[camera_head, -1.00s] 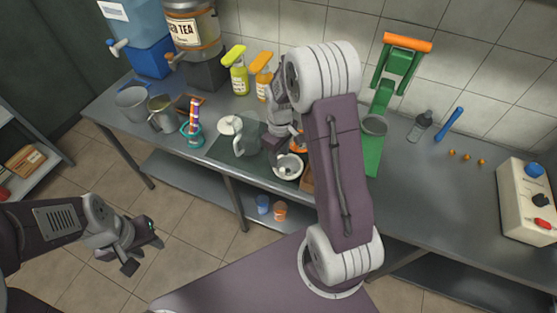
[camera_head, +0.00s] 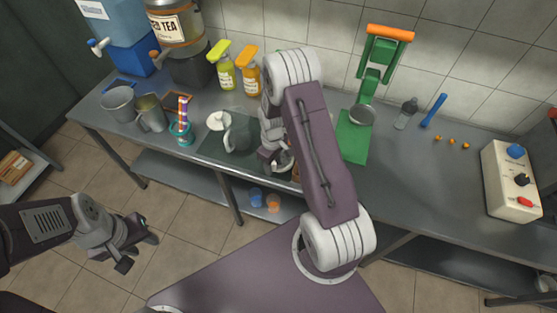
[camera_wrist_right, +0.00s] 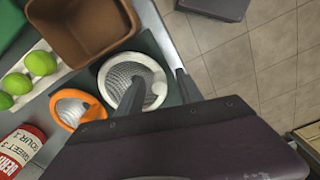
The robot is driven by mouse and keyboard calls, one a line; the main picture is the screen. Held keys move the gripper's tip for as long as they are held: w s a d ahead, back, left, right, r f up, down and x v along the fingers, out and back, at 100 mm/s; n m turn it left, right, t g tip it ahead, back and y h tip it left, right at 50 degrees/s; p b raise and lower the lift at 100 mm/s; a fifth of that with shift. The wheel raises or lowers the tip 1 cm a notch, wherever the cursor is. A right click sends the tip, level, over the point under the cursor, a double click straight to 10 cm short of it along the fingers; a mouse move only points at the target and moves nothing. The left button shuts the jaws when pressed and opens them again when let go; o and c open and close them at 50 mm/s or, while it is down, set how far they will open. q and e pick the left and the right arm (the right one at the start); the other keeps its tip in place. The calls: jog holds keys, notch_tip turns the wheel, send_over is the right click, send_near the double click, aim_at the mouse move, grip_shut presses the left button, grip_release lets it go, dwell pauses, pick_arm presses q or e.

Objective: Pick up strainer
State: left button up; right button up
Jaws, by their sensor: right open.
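A round mesh strainer with a pale rim (camera_wrist_right: 112,72) lies on the counter in the right wrist view. A second strainer with an orange rim (camera_wrist_right: 62,112) lies beside it to the left. In the head view the pale strainer (camera_head: 286,167) is mostly hidden by my right gripper (camera_head: 271,163). In the right wrist view my right gripper (camera_wrist_right: 161,82) is open, with one dark finger overlapping the pale strainer and the other just to its right. Contact cannot be told. My left gripper (camera_head: 138,252) is open and empty, away from the counter over the floor.
A brown box (camera_wrist_right: 80,30) and several green limes (camera_wrist_right: 40,63) lie near the strainers. A pitcher (camera_head: 238,136), yellow pump bottle (camera_head: 222,72) and orange pump bottle (camera_head: 248,75) stand left of my right arm. A green press (camera_head: 353,140) stands right.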

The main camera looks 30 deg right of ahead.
grip_shut()
jog(key=shift+r, duration=0.1)
